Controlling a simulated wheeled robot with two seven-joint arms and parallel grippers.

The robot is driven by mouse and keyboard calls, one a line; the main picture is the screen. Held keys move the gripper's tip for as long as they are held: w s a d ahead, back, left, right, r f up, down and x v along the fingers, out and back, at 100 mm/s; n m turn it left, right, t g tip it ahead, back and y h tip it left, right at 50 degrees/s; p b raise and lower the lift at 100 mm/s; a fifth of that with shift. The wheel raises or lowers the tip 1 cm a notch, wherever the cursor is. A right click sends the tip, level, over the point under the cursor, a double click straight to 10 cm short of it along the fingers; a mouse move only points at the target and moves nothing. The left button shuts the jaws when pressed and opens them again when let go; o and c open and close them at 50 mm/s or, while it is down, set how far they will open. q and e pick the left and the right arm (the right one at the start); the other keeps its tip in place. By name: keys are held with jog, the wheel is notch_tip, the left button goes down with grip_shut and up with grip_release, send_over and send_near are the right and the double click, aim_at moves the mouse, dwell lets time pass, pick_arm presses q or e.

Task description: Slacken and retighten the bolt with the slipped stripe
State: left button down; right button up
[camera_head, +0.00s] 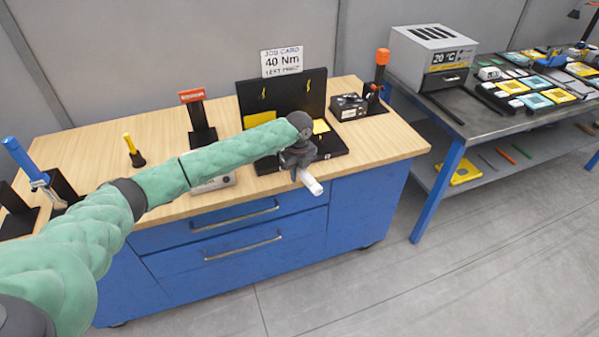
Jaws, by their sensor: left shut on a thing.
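My left gripper (299,163) is in front of the black fixture near the bench's front edge. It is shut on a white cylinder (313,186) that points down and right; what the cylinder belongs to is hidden. The black fixture (286,96) has an upright back plate with two small yellow marks, at left and right, and a base with yellow pieces partly behind my gripper. The bolts and their stripes are too small to tell apart. A job card (282,61) above it reads 40 Nm with a smaller line below. My right gripper is not in view.
A blue-handled tool (25,161) stands at the left. My arm crosses a grey device (213,184). An oven-like box (432,50) is at right.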

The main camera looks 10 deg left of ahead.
pick_arm(q)
jog(key=shift+s+a+m+p, duration=0.55)
jog(key=shift+s+a+m, duration=0.3)
jog(key=shift+m, duration=0.05)
dwell(1.4)
jog(key=shift+s+a+m+p, duration=0.25)
jog(key=shift+s+a+m, duration=0.1)
jog(key=shift+a+m, duration=0.15)
jog(key=shift+s+a+m+p, duration=0.3)
jog(key=shift+a+m, duration=0.1)
jog(key=shift+a, duration=0.2)
dwell(1.8)
jog(key=shift+d, duration=0.1)
jog(key=shift+w+d+n, duration=0.2)
jog(key=shift+d+n, duration=0.1)
jog(key=shift+r+p, duration=0.15)
jog(key=shift+p, duration=0.2)
jog(key=shift+r+p, duration=1.6)
jog(key=shift+r, duration=0.55)
